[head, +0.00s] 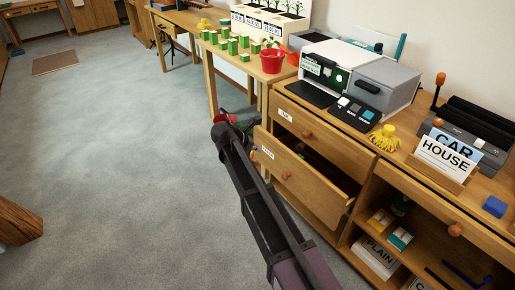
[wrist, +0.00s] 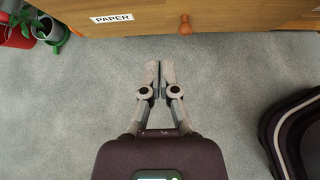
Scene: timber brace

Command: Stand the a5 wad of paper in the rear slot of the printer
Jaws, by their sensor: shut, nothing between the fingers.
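A white and grey machine (head: 385,82) with a dark front tray stands on the cabinet top in the head view; it may be the printer, and I cannot make out a rear slot. I cannot identify the a5 wad of paper in either view. The drawer labelled PAPER (head: 305,172) is pulled open, and its inside is mostly hidden. In the wrist view its front (wrist: 225,17) is at the top. My gripper (wrist: 159,65) is shut and empty, over the floor just outside that front, left of its orange knob (wrist: 185,25). In the head view my arm hides the gripper.
A closed drawer (head: 315,122) lies above the open one. Open shelves at right hold a PLAIN pack (head: 375,258) and small boxes. A card holder (head: 440,168) and yellow object (head: 383,138) stand on top.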

